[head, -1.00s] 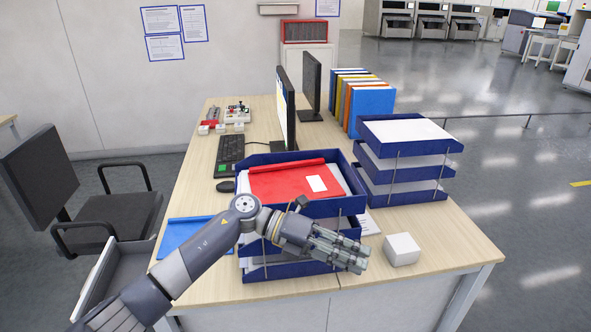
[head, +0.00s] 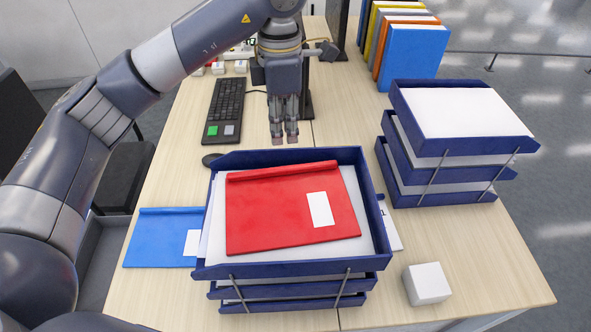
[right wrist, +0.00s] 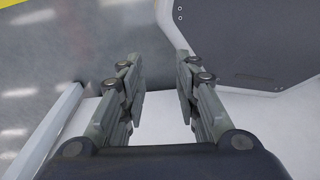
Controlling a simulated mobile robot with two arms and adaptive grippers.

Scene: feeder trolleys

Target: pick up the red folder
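The red folder (head: 280,211) lies flat, slightly askew, on white paper in the top tray of the front blue tray stack (head: 213,256). It has a white label, and its spine is at the far side. My left gripper (head: 284,138) points down just beyond the tray's far wall, apart from the folder and empty. Its fingers look close together from this angle, so its opening is unclear. My right gripper (right wrist: 160,95) shows only in the right wrist view. Its fingers are apart with nothing between them.
A second blue tray stack (head: 440,147) stands at the right. A blue folder (head: 160,238) lies left of the front stack. A white box (head: 427,284) sits at the front right. A keyboard (head: 227,108), mouse and upright binders (head: 413,58) stand farther back.

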